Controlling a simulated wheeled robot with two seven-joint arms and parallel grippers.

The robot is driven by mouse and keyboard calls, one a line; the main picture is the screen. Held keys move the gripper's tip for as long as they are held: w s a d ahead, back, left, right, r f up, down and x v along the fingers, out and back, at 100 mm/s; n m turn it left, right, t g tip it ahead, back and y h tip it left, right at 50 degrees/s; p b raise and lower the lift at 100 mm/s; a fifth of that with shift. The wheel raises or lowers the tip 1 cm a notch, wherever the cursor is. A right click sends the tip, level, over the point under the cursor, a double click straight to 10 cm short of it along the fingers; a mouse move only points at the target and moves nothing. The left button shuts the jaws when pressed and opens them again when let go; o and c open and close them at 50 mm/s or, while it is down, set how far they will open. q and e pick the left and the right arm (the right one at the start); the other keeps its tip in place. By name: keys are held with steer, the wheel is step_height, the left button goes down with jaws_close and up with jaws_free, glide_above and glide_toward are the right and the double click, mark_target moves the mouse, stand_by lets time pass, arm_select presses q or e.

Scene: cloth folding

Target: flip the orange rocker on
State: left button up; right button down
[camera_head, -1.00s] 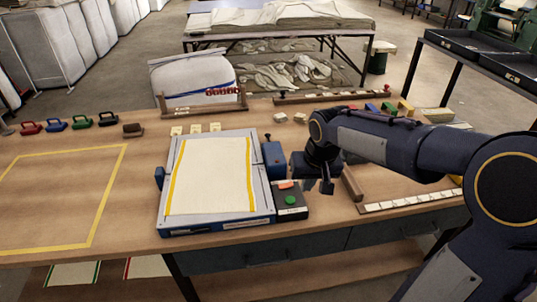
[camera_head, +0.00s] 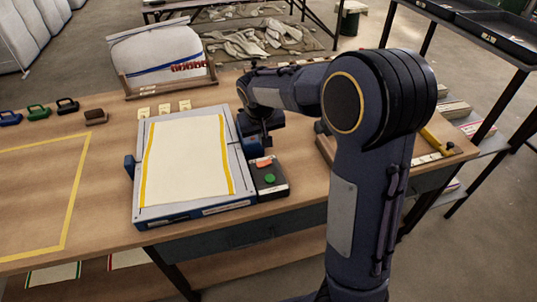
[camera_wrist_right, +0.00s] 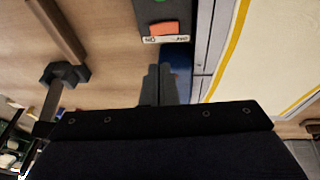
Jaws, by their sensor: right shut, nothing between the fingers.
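The orange rocker (camera_head: 264,163) sits on a dark control box (camera_head: 272,188) at the right side of the board, behind a green button (camera_head: 270,178). My right gripper (camera_head: 262,141) is shut and empty, just behind the rocker in the head view. In the right wrist view the rocker (camera_wrist_right: 164,28) lies beyond the closed fingertips (camera_wrist_right: 160,72), with a visible gap in the picture. Which way the rocker is tipped is too small to tell. My left gripper is not in view.
A folding board (camera_head: 180,212) with a cream cloth (camera_head: 187,160) lies left of the box. A blue block on the board's right edge is close to my gripper. A wooden rack (camera_head: 170,84) with a folded white cloth stands behind. The yellow-taped area at left is clear.

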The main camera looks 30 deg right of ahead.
mark_target(269, 161)
steer(key=x, duration=0.7)
steer(key=s+x, duration=0.1)
steer(key=x, duration=0.2)
steer(key=shift+d+f+p, duration=0.3)
steer(key=shift+f, duration=0.05)
steer(key=shift+s+d+f+y+b, duration=0.15)
steer(key=shift+d+f+y+b, duration=0.4)
steer(key=shift+b, duration=0.5)
steer(key=shift+a+r, duration=0.1)
steer(key=shift+a, duration=0.25)
steer(key=shift+p, duration=0.3)
